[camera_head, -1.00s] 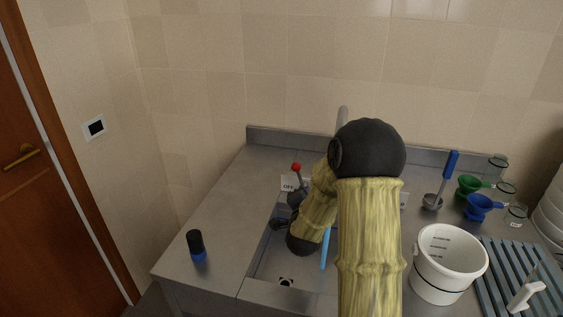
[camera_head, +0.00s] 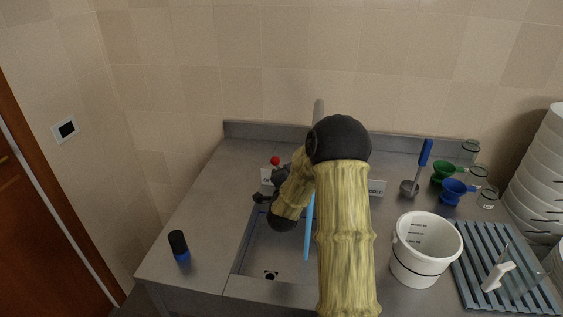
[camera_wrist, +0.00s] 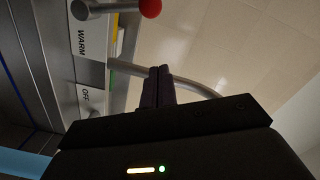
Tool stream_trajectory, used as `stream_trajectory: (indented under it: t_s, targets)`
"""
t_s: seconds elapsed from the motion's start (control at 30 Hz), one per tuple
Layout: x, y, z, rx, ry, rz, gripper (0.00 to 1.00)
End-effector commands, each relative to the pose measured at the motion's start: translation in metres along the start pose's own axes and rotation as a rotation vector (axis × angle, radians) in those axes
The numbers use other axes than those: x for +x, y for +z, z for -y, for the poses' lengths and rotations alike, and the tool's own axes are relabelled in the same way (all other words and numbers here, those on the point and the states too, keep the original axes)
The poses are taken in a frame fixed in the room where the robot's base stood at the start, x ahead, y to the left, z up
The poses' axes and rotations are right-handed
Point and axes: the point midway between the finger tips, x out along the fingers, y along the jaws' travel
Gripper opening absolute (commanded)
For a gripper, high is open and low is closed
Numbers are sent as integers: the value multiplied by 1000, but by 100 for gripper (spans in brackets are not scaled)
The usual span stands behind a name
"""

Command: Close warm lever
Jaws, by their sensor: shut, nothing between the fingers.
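The warm lever is a metal bar with a red ball knob (camera_wrist: 150,8), at the top of the wrist view beside the WARM label (camera_wrist: 82,42). An OFF label (camera_wrist: 86,97) sits below that one on the same panel. In the head view the lever's red knob (camera_head: 275,160) stands at the back left of the sink, and my arm covers much of what is around it. My gripper (camera_wrist: 160,72) is shut and empty, with its fingertips apart from the red knob. In the head view my gripper (camera_head: 263,197) is small and dark, just in front of the lever.
The sink basin (camera_head: 268,255) lies under my arm, with a light blue strip (camera_head: 309,235) in it. A black-and-blue bottle (camera_head: 179,245) stands left. A white bucket (camera_head: 425,248), a ridged rack (camera_head: 490,265), a ladle (camera_head: 424,155) and funnels (camera_head: 452,190) are right.

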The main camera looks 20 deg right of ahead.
Motion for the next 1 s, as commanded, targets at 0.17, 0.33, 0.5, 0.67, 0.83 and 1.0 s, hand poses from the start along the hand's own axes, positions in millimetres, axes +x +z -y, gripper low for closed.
stream_trajectory:
  t_s: [0.17,0.33,0.5,0.67,0.83,1.0]
  targets:
    - [28,-2,1,1,2,-2,0]
    - [54,-3,1,1,1,-3,0]
    - [59,23,1,1,1,2,0]
    - [61,37,1,1,0,2,0]
    - [64,35,-2,1,4,-6,0]
    - [64,33,-3,0,5,-9,0]
